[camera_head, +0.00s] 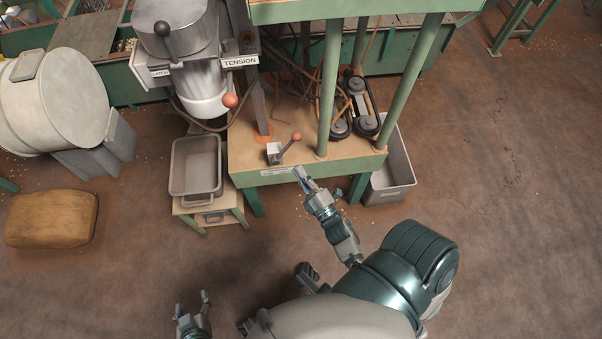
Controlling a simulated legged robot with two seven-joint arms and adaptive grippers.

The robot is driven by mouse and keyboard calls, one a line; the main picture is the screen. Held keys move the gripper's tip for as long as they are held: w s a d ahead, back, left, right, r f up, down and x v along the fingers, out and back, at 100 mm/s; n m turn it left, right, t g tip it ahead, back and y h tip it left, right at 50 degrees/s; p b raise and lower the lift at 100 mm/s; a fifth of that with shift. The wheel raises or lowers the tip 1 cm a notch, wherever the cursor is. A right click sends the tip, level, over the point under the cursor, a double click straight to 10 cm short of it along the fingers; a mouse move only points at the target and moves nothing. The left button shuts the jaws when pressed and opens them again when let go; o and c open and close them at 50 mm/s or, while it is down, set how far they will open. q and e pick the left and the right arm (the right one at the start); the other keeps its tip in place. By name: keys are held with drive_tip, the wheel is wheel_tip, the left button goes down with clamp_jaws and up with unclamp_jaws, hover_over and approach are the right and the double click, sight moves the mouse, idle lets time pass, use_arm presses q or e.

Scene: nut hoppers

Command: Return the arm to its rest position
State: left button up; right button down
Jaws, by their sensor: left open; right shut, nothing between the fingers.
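My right gripper (303,179) is shut and empty. It is at the end of my raised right arm, close to the front edge of the green machine (300,172), just below the small lever with the orange knob (296,137). I cannot tell whether it touches the machine. My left gripper (193,305) is open and empty, low at the bottom of the view, above the brown floor and away from the machine.
A grey bin (196,192) sits on a small stand left of the machine, and another grey bin (403,170) stands at its right. A brown sack (52,218) and a pale drum (65,95) are at the left. The floor at the right is clear.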

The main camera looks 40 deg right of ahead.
drive_tip(key=s+a+f+m+g+y+p, duration=0.1)
drive_tip(key=s+a+f+m+g+p, duration=0.25)
drive_tip(key=f, duration=0.55)
drive_tip(key=a+f+m+g+y+p, duration=0.1)
drive_tip(key=a+f+m+g+p, duration=0.2)
drive_tip(key=f+g, duration=0.45)
use_arm(q)
drive_tip(key=s+a+f+g+y+p, duration=0.1)
drive_tip(key=s+a+f+g+p, duration=0.1)
drive_tip(key=s+f+g, duration=0.2)
drive_tip(key=s+a+f+g+p, duration=0.2)
drive_tip(key=s+f, duration=0.9)
drive_tip(key=f, duration=0.7)
drive_tip(key=shift+a+f+g+y+p, duration=0.35)
drive_tip(key=shift+a+g+y+p, duration=0.1)
drive_tip(key=shift+g, duration=0.45)
use_arm(e)
drive_tip(key=s+a+f+m+g, duration=0.1)
drive_tip(key=s+f+g, duration=0.3)
drive_tip(key=s, duration=0.5)
drive_tip(key=s+a+f+m+g+y, duration=0.1)
drive_tip(key=s+f+g, duration=0.3)
drive_tip(key=s+f, duration=0.5)
drive_tip(key=shift+s+a+f, duration=0.2)
drive_tip(key=shift+s+f, duration=0.05)
drive_tip(key=shift+s, duration=0.3)
